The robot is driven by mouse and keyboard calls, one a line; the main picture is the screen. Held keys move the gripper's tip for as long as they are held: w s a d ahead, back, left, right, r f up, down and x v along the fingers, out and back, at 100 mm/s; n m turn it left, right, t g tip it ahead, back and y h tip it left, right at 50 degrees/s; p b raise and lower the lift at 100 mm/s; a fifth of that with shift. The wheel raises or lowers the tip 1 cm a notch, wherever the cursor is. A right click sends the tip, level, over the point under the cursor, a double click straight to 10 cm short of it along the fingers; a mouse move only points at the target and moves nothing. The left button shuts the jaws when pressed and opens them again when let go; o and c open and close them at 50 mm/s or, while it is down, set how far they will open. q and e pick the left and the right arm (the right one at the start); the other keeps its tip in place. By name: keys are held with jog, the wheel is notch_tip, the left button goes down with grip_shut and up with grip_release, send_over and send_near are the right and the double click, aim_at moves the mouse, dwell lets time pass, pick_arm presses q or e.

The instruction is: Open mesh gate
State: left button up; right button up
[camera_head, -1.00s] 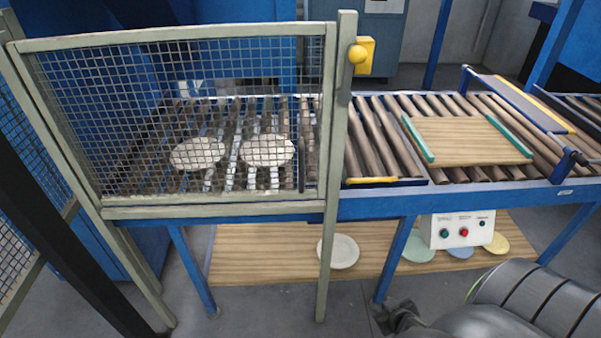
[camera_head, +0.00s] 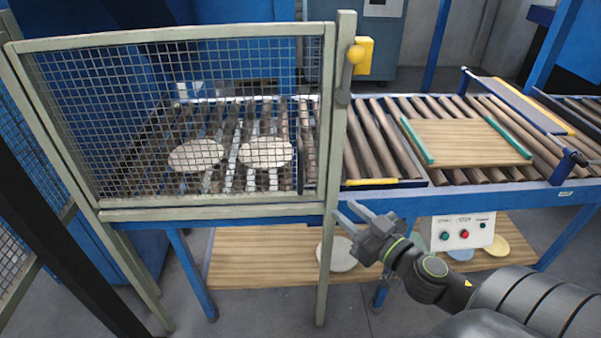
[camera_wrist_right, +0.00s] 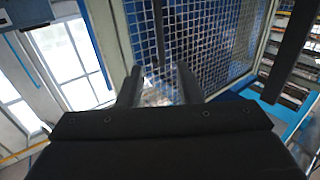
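The mesh gate (camera_head: 180,213) has a grey-green frame with wire mesh and stands closed against the upright post (camera_head: 336,180) at its right. A dark vertical handle (camera_head: 301,150) is on its right side. My right gripper (camera_head: 350,214) is open and empty, right of the post, lower than the handle and apart from the gate. In the right wrist view the open fingers (camera_wrist_right: 159,86) point toward the mesh (camera_wrist_right: 195,40), with a dark vertical bar (camera_wrist_right: 158,28), apparently the handle, between and beyond them. My left gripper is out of view.
Two pale plates (camera_head: 196,155) lie on rollers behind the mesh. A yellow box (camera_head: 364,56) is on the post. A roller conveyor (camera_head: 380,140) with a wooden board (camera_head: 465,141) extends right. A button box (camera_head: 463,232) hangs below it, above a lower wooden shelf (camera_head: 250,265).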

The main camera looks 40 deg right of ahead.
aim_at(302, 175)
jog(key=w, duration=0.5)
jog(key=w+p, duration=0.1)
jog(key=w, duration=1.1)
jog(key=shift+a+p, duration=0.3)
jog(key=shift+a, duration=0.05)
grip_shut()
